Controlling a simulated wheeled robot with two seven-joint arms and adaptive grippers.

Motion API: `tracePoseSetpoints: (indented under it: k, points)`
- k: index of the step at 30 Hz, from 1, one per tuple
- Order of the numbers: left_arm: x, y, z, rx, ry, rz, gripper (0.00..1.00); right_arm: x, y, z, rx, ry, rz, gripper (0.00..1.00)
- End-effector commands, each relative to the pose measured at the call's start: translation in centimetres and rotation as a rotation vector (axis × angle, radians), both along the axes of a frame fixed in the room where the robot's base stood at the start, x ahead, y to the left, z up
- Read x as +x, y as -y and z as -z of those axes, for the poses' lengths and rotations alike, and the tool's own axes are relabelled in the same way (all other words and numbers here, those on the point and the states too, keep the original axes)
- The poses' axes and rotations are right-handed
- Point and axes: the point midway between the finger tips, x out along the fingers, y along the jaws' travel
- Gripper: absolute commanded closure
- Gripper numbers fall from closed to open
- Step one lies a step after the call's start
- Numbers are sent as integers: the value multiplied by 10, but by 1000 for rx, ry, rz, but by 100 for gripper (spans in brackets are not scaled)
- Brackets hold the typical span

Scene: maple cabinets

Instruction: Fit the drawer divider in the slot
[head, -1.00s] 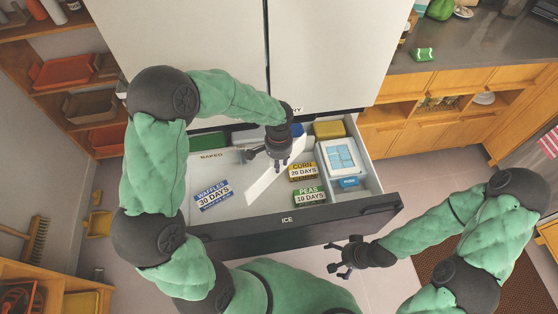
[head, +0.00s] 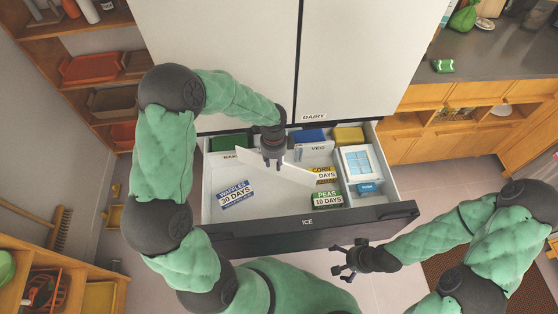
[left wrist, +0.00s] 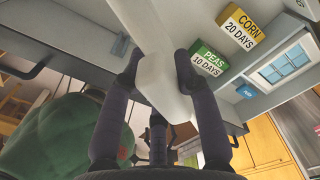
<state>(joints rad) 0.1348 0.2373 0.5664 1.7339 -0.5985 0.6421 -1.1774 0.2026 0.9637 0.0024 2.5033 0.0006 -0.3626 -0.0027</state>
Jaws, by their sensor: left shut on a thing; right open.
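The drawer divider (head: 294,172) is a plain white panel held over the open freezer drawer (head: 308,224). In the head view the divider slants from upper left to lower right, near the corn box (head: 325,174). I cannot tell whether it touches the drawer floor. A small grey fitting (left wrist: 120,45) shows on a drawer wall; I cannot tell if it is the slot. My right gripper (head: 348,258) is open and empty in front of the drawer.
The drawer holds a waffles box (head: 234,194), a peas box (head: 327,200), a white container with a blue window (head: 357,163), and green (head: 228,142), blue (head: 309,136) and yellow (head: 349,135) items at the back. The drawer floor's front middle is bare.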

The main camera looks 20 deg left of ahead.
Motion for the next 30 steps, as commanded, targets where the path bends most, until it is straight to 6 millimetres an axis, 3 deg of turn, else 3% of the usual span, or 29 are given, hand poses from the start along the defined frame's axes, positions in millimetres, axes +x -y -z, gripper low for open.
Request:
tracePoseSetpoints:
  k: [12, 18, 30]
  points:
    - [-3, -26, 24, 0, 2, 641, 100, 0, 0, 1, 0, 0, 0, 0]
    - [-5, -36, 40, 0, 2, 880, 100, 0, 0, 8, 0, 0, 0, 0]
    - [-6, -42, 52, 2, 5, 1059, 100, 0, 0, 12, 0, 0, 0, 0]
